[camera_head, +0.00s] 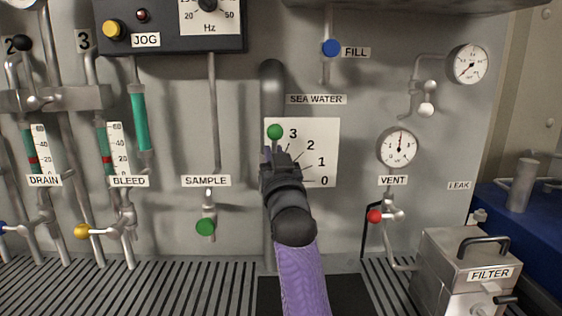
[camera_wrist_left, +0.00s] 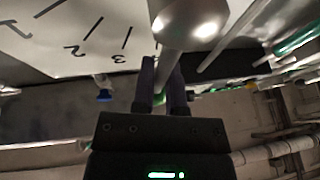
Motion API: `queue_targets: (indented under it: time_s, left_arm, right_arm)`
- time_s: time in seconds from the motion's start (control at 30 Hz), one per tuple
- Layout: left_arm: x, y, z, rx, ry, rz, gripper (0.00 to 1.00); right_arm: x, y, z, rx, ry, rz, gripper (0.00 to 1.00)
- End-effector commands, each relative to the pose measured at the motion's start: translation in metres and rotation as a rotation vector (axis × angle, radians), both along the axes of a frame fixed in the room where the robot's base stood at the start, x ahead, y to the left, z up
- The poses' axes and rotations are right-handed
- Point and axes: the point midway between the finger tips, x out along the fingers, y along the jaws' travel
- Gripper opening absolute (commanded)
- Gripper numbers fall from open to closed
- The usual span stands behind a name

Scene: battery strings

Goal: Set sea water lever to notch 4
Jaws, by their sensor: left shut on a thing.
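The SEA WATER scale plate (camera_head: 323,140) is white, with the marks 3, 2, 1 and 0 readable down its right side. The sea water lever's green knob (camera_head: 275,131) stands at the plate's upper left, left of the 3. No 4 is visible. My left gripper (camera_head: 279,156) is shut on the lever, just below the knob, and hides most of the shaft. In the left wrist view its fingers (camera_wrist_left: 164,82) are close together beside a rounded metal hub (camera_wrist_left: 188,22), with the scale (camera_wrist_left: 85,35) upside down at left. My right gripper is not in view.
The blue FILL knob (camera_head: 331,48) is above. The green SAMPLE knob (camera_head: 205,227) is at lower left. The VENT gauge (camera_head: 398,147) and red knob (camera_head: 375,216) are at right, above the FILTER box (camera_head: 463,262). A vertical pipe (camera_head: 271,85) runs behind the lever.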

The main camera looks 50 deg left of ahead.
Motion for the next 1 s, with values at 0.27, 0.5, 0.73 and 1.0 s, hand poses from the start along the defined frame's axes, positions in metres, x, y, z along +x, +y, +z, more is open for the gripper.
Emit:
queue_targets:
  time_s: [0.27,0.5,0.73,1.0]
  left_arm:
    - [-0.0029,0.0028,-0.001,-0.037,-0.039,0.0,0.0]
    - [-0.0033,0.0031,-0.0009,-0.042,-0.044,0.001,0.0]
    - [-0.0033,0.0032,-0.0009,-0.041,-0.043,0.001,0.25]
    - [-0.0033,0.003,-0.0005,-0.039,-0.043,0.0,0.51]
  right_arm:
    - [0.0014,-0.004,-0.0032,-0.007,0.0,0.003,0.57]
    - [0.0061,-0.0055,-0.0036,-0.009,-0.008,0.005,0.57]
    - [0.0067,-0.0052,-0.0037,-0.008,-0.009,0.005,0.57]
    - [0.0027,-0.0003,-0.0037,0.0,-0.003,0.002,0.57]
